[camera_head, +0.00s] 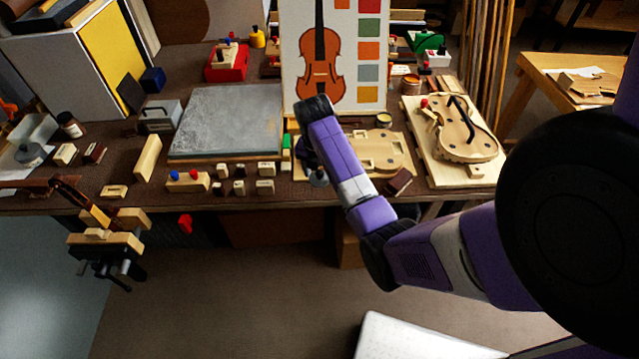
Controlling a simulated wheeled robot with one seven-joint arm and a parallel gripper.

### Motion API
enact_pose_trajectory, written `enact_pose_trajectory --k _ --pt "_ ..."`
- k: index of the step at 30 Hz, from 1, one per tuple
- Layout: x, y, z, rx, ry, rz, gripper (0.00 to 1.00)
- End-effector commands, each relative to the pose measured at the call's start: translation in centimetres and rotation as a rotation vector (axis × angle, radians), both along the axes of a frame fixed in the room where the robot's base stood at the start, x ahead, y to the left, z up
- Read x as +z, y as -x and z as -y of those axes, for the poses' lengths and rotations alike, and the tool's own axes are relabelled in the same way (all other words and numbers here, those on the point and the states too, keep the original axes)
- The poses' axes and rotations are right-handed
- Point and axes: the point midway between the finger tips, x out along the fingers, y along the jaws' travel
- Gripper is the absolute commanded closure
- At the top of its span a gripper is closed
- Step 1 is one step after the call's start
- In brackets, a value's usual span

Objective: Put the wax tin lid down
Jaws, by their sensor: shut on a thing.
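My gripper (316,170) is mostly hidden behind my own purple arm link, low over the front of the bench, left of the pale violin-shaped wood plate. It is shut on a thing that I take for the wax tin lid. Only a small dark and grey bit shows there, so the lid's shape and its gap to the bench are not clear. A small round tin (383,119) with a yellowish top stands behind the plate. Another round tin (411,82) with an orange-brown side stands further back.
A grey slab (228,122) lies left of my arm, with several small wooden blocks before it. A pale violin plate (384,150) lies just right of my gripper. A violin body on a board (467,135) lies further right. A violin picture panel (339,60) stands behind.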

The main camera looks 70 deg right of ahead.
Motion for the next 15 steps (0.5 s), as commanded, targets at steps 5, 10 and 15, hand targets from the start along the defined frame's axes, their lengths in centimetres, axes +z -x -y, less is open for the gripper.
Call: enact_pose_trajectory --k 5,10,15 --pt "-1.4 0.1 0.0 0.0 -0.001 -0.001 0.8" --pt "-3.9 0.1 0.0 0.0 -0.001 -0.001 0.8" --pt "-4.9 0.0 0.0 0.0 0.001 0.001 0.8"
